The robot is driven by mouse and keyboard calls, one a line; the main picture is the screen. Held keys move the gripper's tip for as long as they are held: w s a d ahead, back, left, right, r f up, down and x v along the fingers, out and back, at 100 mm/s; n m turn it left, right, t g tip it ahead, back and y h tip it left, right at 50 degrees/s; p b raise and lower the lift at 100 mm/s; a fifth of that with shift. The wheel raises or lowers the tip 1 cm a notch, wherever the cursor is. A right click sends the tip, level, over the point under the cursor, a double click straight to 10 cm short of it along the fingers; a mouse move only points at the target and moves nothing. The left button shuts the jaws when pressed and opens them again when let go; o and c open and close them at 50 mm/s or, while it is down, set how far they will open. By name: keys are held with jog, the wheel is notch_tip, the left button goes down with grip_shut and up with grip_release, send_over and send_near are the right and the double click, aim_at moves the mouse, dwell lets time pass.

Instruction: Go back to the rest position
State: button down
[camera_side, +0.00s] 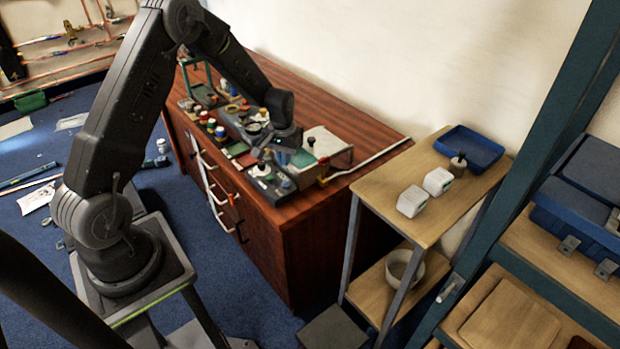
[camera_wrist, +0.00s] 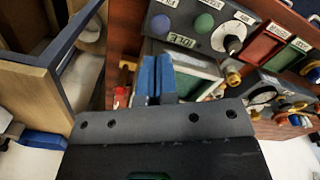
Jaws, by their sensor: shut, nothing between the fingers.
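My gripper shows in the wrist view (camera_wrist: 156,78), with its two blue fingers together and nothing between them. In the side view my arm reaches from its stand over the dark red wooden cabinet (camera_side: 285,235). There my gripper is low over the right end of the cabinet top, near a small panel with knobs (camera_side: 270,180).
Several knobs and fittings crowd the cabinet top. A wooden side table (camera_side: 425,220) carries two white boxes and a blue tray (camera_side: 468,150). Blue floor lies left of the cabinet.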

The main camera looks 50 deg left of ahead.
jog(key=shift+r, duration=0.1)
jog(key=s+d+r+m+t, duration=0.1)
jog(key=s+d+r, duration=0.3)
jog(key=r, duration=0.6)
jog(key=s+d+r+m+t, duration=0.2)
jog(key=d+r, duration=0.4)
jog(key=r, duration=0.4)
jog(key=s+d+r+m+t, duration=0.1)
jog(key=s+d+r, duration=0.2)
jog(key=s, duration=0.5)
jog(key=s+d+r+m+t, duration=0.1)
jog(key=s+d+r, duration=0.3)
jog(key=s, duration=0.5)
jog(key=shift+s+d+m+t, duration=0.15)
jog(key=shift+d+m+t, duration=0.15)
jog(key=shift+d+m, duration=0.25)
jog(key=c, duration=1.8)
grip_release()
jog(key=shift+r, duration=0.1)
